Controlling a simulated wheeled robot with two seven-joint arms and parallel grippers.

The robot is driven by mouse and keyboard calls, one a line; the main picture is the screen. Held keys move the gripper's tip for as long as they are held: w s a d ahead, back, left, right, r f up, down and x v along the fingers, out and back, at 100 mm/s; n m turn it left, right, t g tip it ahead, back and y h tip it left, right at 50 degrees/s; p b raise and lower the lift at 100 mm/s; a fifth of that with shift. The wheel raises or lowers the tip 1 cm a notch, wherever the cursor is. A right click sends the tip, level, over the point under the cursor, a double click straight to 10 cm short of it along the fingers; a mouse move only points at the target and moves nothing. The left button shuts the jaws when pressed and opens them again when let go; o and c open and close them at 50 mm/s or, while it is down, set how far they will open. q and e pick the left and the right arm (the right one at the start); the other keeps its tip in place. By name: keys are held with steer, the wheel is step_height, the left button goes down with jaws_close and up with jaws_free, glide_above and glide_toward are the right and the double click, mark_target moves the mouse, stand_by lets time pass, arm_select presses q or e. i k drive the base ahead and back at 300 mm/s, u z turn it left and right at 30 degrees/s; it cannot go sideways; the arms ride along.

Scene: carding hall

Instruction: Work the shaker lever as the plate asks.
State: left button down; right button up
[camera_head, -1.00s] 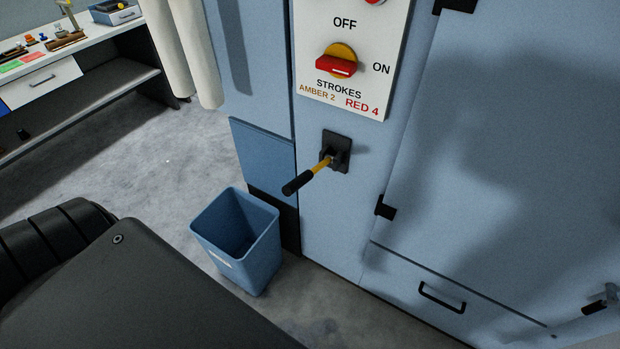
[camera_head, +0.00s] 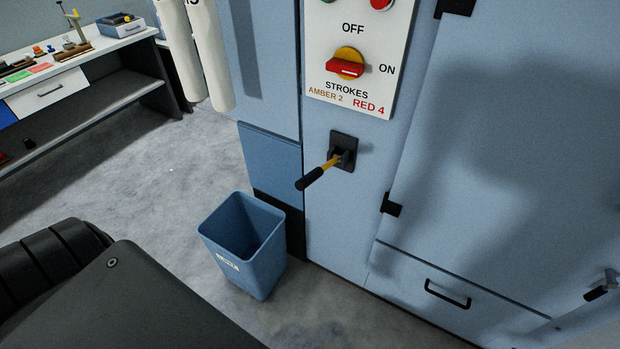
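The shaker lever (camera_head: 321,173) has a yellow shaft and a black grip. It sticks out of a black bracket (camera_head: 344,150) on the pale blue machine front, its grip pointing down and to the left. Nothing touches it. The white plate (camera_head: 316,70) above it reads OFF, ON, "STROKES", "AMBER 2" and "RED 4". Its red switch knob (camera_head: 345,68) sits on a yellow disc, with its bar lying roughly level. A red round piece (camera_head: 380,3) and a sliver of green are cut off at the top edge. Neither of my grippers is in view.
A blue bin (camera_head: 226,255) stands on the floor below and left of the lever. A machine door with black hinges (camera_head: 391,204) and a drawer handle (camera_head: 447,294) are at right. A workbench (camera_head: 90,55) stands back left. The floor between is clear.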

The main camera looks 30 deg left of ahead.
mark_target(301, 184)
steer(key=k, duration=1.1)
steer(key=z, duration=0.3)
steer(key=i, duration=0.5)
steer(key=z, duration=0.6)
steer(key=i, duration=0.9)
steer(key=u, duration=0.75)
steer(key=i, duration=0.8)
steer(key=u, duration=0.75)
